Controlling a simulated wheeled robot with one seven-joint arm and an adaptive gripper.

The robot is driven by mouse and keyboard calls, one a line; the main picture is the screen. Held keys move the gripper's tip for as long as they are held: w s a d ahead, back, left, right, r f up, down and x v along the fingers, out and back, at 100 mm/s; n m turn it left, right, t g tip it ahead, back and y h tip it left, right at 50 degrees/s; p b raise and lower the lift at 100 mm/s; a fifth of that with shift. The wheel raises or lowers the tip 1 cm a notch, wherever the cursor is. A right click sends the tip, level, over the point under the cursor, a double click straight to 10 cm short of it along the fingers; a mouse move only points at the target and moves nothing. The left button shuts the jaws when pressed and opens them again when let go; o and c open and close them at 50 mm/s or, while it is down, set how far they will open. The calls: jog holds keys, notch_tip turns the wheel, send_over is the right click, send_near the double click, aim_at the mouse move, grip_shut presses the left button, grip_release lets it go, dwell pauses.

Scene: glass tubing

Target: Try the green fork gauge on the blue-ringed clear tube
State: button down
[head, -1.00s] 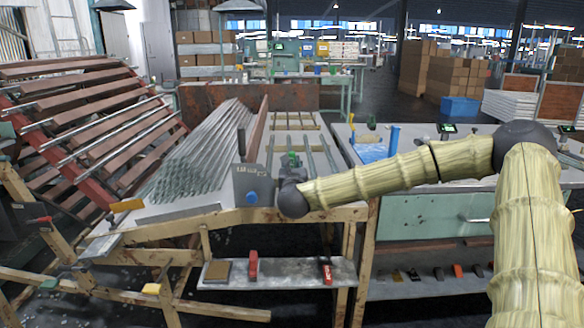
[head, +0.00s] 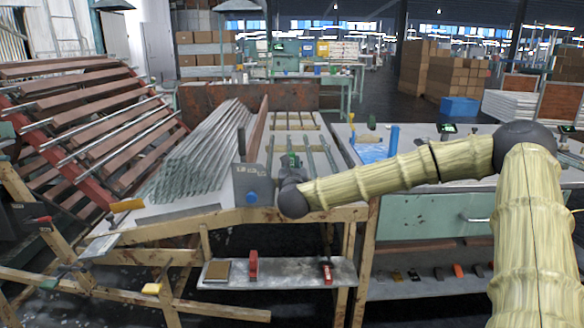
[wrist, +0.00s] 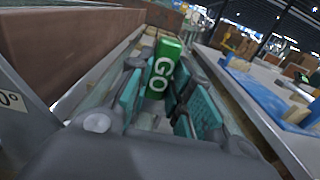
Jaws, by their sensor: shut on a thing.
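The green fork gauge, marked GO (wrist: 164,72), stands between the teal pads of my gripper (wrist: 160,103) in the wrist view. My gripper is shut on it. In the head view the gauge (head: 290,160) is a small green patch above my dark gripper (head: 291,178), over the near end of the wooden tube rack (head: 292,127). Several tubes (head: 309,158) lie lengthwise on this rack. I cannot tell which is the blue-ringed clear tube. The gauge's fork opening is hidden, and I cannot tell whether it touches a tube.
A grey angle plate (head: 243,178) with a blue round end stands just left of my gripper. A stack of long tubes (head: 205,155) lies farther left, beside a rusty brown wall (wrist: 75,45).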

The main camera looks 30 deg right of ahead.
jog(key=shift+r, duration=0.15)
notch_tip(320, 180, up, 7)
jog(key=p, duration=0.2)
jog(key=shift+f, duration=0.2)
dwell(1.8)
dwell(0.3)
